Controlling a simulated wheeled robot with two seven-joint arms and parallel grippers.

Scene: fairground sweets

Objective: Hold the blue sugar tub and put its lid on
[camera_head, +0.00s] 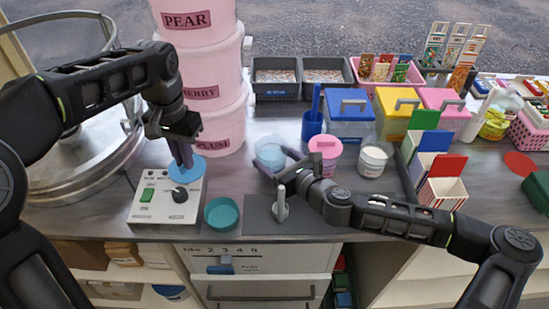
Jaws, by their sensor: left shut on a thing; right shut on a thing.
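The blue sugar tub (269,151) is a small translucent light-blue tub standing at the middle of the counter. My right gripper (276,162) comes from the right and is shut on it, with its fingers at the tub's near side. A round blue lid (187,170) hangs from my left gripper (183,160), which is shut on it and points down. The lid is over the control box, to the left of the tub and apart from it. The fingers hide part of the lid and of the tub.
The white control box (145,211) with a black dial is below the lid. A teal bowl (221,214) stands at the front edge. A pink-lidded tub (325,150) and a white tub (374,159) stand right of the blue tub. Stacked pink buckets (218,125) stand behind.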

